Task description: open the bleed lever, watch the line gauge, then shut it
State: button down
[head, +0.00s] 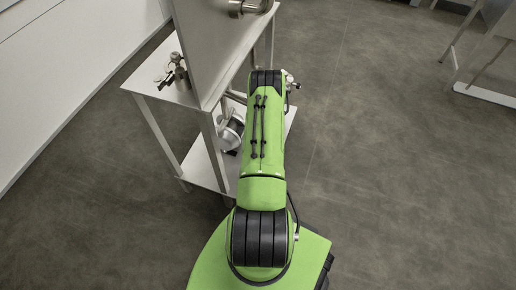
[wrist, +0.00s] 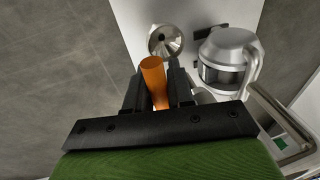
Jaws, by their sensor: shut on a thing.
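An orange lever handle (wrist: 153,75), which I take to be the bleed lever, shows in the wrist view. It stands between the two black fingers of my gripper (wrist: 157,84), which is shut on it. The lever's lower part is hidden by the fingers and the gripper body. In the head view my own green arm hides the gripper and the lever. I cannot make out a line gauge face in either view.
A metal stand (head: 150,93) with an upright panel (head: 213,45) is in front of me. Metal fittings (head: 174,72) sit on its top. In the wrist view, a funnel-like metal piece (wrist: 166,41) and a jug-like vessel (wrist: 228,50) are close by. Open floor lies right.

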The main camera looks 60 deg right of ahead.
jog(key=c, duration=1.4)
grip_release()
jog(key=shift+o, duration=0.2)
jog(key=p+v, duration=0.4)
jog(key=v, duration=1.1)
jog(key=shift+r, duration=0.35)
jog(key=shift+s+a, duration=0.1)
jog(key=shift+s, duration=0.05)
